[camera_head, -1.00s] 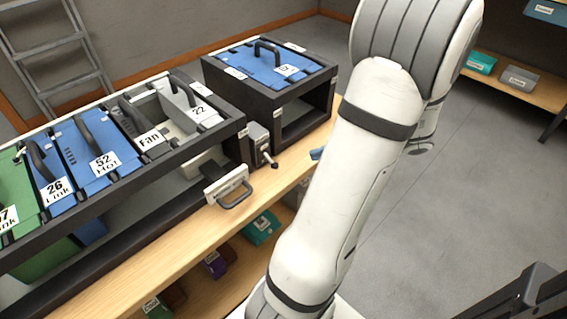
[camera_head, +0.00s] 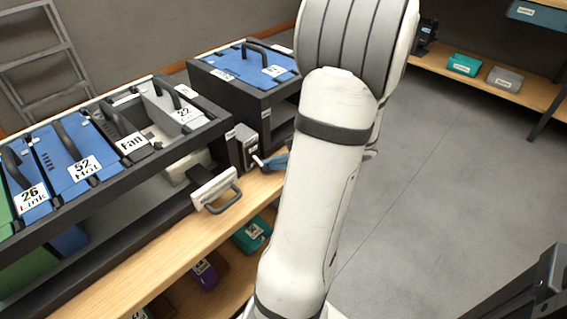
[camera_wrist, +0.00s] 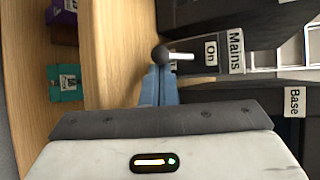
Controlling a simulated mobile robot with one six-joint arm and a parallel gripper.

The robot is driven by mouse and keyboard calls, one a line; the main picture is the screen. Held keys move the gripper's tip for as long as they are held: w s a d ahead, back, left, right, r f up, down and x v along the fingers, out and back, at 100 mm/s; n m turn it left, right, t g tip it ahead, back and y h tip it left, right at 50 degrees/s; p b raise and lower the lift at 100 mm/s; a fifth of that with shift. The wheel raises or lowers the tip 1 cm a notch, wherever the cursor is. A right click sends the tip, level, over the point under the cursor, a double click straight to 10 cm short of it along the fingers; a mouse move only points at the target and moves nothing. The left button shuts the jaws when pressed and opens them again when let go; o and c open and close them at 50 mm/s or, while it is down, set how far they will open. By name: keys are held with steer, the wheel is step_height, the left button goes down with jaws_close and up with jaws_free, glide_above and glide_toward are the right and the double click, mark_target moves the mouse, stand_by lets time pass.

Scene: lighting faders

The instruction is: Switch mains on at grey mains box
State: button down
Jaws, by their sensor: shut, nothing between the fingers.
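The grey mains box (camera_head: 246,147) stands on the wooden bench beside the end of the long black rack. Its lever (camera_head: 257,160) sticks out towards my gripper. In the wrist view the lever is a pale rod (camera_wrist: 182,56) with a dark round knob (camera_wrist: 160,54), beside labels "On" (camera_wrist: 210,53) and "Mains" (camera_wrist: 236,50). My gripper (camera_wrist: 158,72) is shut and empty, its blue fingertips at the knob. Whether they touch it I cannot tell. The blue fingers also show in the head view (camera_head: 273,162), partly hidden by my arm.
A black case with a blue lid (camera_head: 250,65) stands behind.

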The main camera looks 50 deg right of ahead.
mark_target(263, 165)
steer(key=shift+r, duration=0.1)
stand_by(0.3)
steer(key=shift+r+g+p, duration=0.1)
steer(key=shift+g+p, duration=0.2)
steer(key=shift+p, duration=0.35)
steer(key=shift+r+m+g+p, duration=0.2)
steer(key=shift+m+g+p, duration=0.1)
steer(key=shift+p, duration=0.5)
steer(key=r+g+p, duration=0.1)
steer(key=p, duration=0.2)
steer(key=r+m+g+p, duration=0.1)
steer(key=p, duration=0.2)
steer(key=shift+s+g+h, duration=0.15)
steer(key=shift+g+h, duration=0.15)
steer(key=shift+h, duration=0.1)
steer(key=g+p, duration=0.1)
steer(key=p, duration=0.1)
steer(key=g+p, duration=0.1)
steer(key=p, duration=0.1)
steer(key=shift+r+m, duration=0.35)
steer(key=shift+m, duration=0.05)
steer(key=g+p, duration=0.1)
steer(key=p, duration=0.1)
steer(key=shift+m+g+p, duration=0.3)
steer(key=shift+p, duration=0.4)
steer(key=shift+r, duration=0.1)
